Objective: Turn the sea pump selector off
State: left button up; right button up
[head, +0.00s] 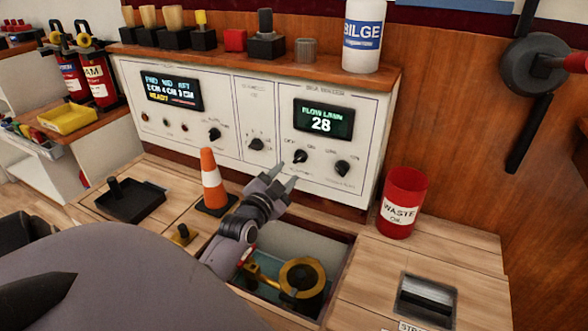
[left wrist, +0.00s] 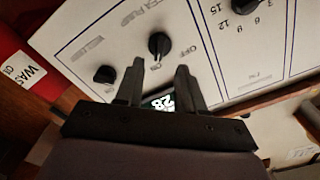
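The sea pump selector (head: 300,156) is a small black knob on the right part of the white panel, below the green-lit display. In the left wrist view the selector (left wrist: 158,45) sits by the words OFF and ON under a "SEA PUMP" label. Its light mark seems to face ON. My left gripper (head: 283,177) is open and empty, in front of the panel just below the selector. In the left wrist view the fingertips of my left gripper (left wrist: 156,68) are apart, with the knob just beyond the gap; contact is not visible. My right gripper is not in view.
Another knob (head: 342,167) is close on the right. An orange cone (head: 212,182) stands left of my gripper and a red waste oil bin (head: 405,205) stands right. Below is an open hatch (head: 345,243) with a brass-ringed valve (head: 303,276).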

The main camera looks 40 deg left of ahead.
aim_at(297, 160)
pick_arm(q)
jog(key=shift+b+x, duration=0.9)
jog(key=shift+x, duration=2.05)
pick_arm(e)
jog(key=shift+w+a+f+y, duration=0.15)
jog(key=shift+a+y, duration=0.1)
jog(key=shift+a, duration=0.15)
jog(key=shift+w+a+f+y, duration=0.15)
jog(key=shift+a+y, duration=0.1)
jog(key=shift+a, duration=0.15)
pick_arm(q)
grip_shut()
